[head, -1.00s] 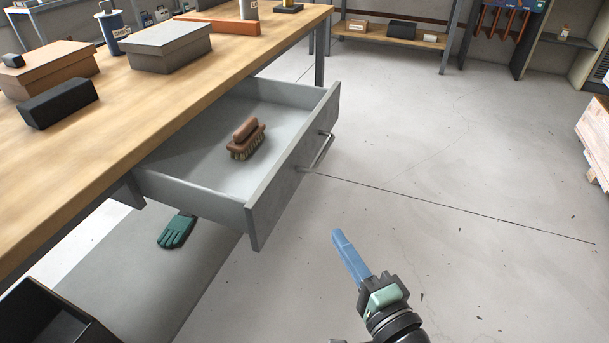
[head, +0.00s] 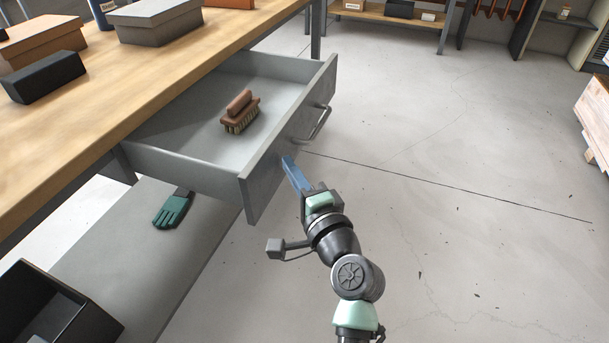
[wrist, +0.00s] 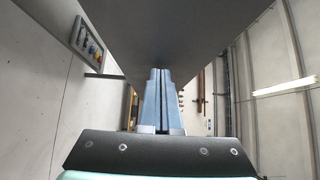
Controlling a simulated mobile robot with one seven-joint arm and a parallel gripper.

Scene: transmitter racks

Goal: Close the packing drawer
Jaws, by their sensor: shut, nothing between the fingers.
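The grey packing drawer (head: 262,183) stands open under the wooden workbench, pulled out to the right in the head view. Its metal bar handle (head: 313,127) is on the front panel. A brown brush (head: 240,112) with bristles lies inside the drawer. My gripper (head: 289,160) is shut and empty, its blue fingertips close to the outside of the drawer front, just below and left of the handle. I cannot tell whether they touch it. In the wrist view my blue fingers (wrist: 161,75) are together, with a dark grey surface just above them.
The workbench top (head: 130,115) holds several boxes, including a black block (head: 45,78) and a grey lidded box (head: 155,22). A green glove (head: 172,211) lies on the lower shelf. A black open bin (head: 45,315) is at lower left.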

